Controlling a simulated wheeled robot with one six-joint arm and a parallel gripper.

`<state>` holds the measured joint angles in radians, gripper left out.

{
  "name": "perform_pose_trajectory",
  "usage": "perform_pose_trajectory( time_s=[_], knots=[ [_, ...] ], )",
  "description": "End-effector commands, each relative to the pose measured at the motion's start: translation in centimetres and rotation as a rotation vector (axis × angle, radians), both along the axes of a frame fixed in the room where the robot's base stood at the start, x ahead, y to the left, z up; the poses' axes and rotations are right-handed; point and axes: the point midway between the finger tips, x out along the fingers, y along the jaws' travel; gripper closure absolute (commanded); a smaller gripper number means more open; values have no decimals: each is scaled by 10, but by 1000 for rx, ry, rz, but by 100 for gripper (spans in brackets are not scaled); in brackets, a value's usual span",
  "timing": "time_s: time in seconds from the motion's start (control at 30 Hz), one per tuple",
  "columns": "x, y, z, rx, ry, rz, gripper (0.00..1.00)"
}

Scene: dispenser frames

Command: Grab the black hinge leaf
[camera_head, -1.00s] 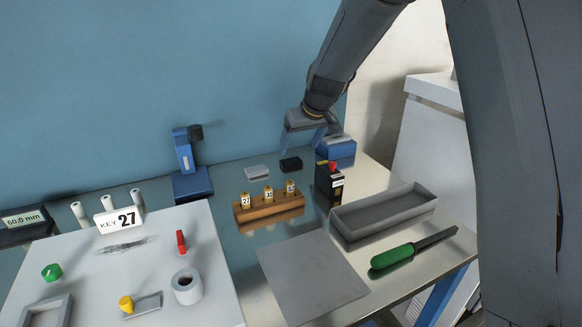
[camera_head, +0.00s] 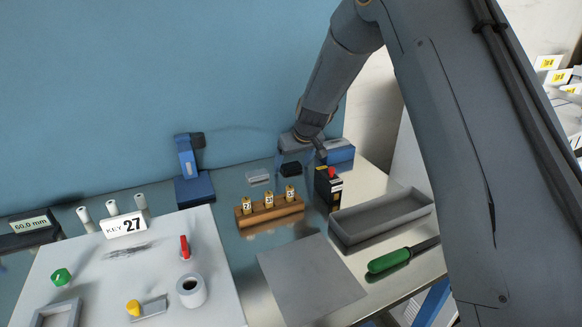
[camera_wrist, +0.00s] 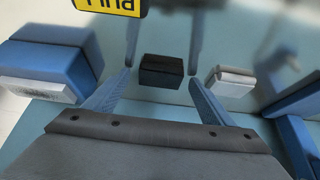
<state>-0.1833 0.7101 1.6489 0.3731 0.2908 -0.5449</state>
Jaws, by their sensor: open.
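The black hinge leaf (camera_head: 291,169) is a small dark block lying on the shiny table towards the back wall. In the wrist view the black hinge leaf (camera_wrist: 161,73) lies just ahead of and between the fingertips. My gripper (camera_head: 299,161) is open and low over the black piece, pointing down, with nothing held. In the wrist view my gripper (camera_wrist: 160,77) has one blue finger on each side of the piece, with a gap on both sides. Whether the tips are level with it I cannot tell.
A light grey block (camera_wrist: 231,84) lies close beside the right finger. A blue box (camera_head: 340,152) and a black box with a red top (camera_head: 328,188) stand close on the right. A wooden rack (camera_head: 271,212) is in front, a blue stand (camera_head: 193,186) to the left.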

Motion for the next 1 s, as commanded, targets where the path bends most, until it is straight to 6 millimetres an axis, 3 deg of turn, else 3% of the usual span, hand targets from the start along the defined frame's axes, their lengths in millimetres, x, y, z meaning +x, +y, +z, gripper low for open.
perform_pose_trajectory(
  time_s=[0.13,0.4,0.73,1.0],
  knots=[
    [0,0,0,0,0,0,23],
    [0,0,0,0,0,-1,69],
    [1,0,8,2,-3,-1,70],
    [2,0,56,1,-6,0,70]
  ],
)
